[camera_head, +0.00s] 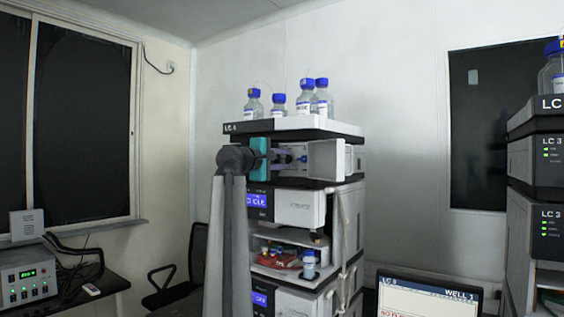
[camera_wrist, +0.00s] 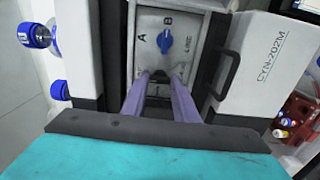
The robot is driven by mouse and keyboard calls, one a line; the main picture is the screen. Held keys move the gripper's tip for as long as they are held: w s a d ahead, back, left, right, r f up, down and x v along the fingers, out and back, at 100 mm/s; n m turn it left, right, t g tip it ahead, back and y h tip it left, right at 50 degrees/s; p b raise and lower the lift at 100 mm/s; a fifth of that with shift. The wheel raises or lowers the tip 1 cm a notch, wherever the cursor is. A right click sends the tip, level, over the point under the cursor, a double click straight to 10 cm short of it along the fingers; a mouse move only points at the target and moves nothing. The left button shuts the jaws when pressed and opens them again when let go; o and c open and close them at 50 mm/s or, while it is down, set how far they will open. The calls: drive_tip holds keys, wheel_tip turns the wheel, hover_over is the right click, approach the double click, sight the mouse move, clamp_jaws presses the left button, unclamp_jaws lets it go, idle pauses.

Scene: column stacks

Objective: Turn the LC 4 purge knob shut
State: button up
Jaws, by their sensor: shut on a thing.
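My gripper (camera_wrist: 162,77) has its two purple fingers against the lower edge of a grey valve panel (camera_wrist: 147,57) in the wrist view. It is shut on what appears to be the LC 4 purge knob, which is mostly hidden between the fingertips. A blue selector knob (camera_wrist: 166,41), with the marks A, B and LINE around it, sits on the panel just beyond the tips and is not between them. In the head view my gripper (camera_head: 289,157) reaches from the left into the open upper bay of the LC 4 stack (camera_head: 299,207). The knob's angle cannot be seen.
An open white door (camera_wrist: 264,65) with a black handle stands close right of the fingers. Blue-capped bottles (camera_head: 320,98) stand on the top tray (camera_head: 290,124). A laptop (camera_head: 430,298) and the LC 3 stack (camera_head: 540,200) are at the right.

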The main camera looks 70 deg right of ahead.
drive_tip(key=shift+r, duration=0.15)
drive_tip(key=o, duration=0.8)
drive_tip(key=b+v, duration=0.2)
drive_tip(key=v, duration=1.2)
drive_tip(key=shift+b, duration=0.35)
drive_tip(key=shift+d, duration=0.1)
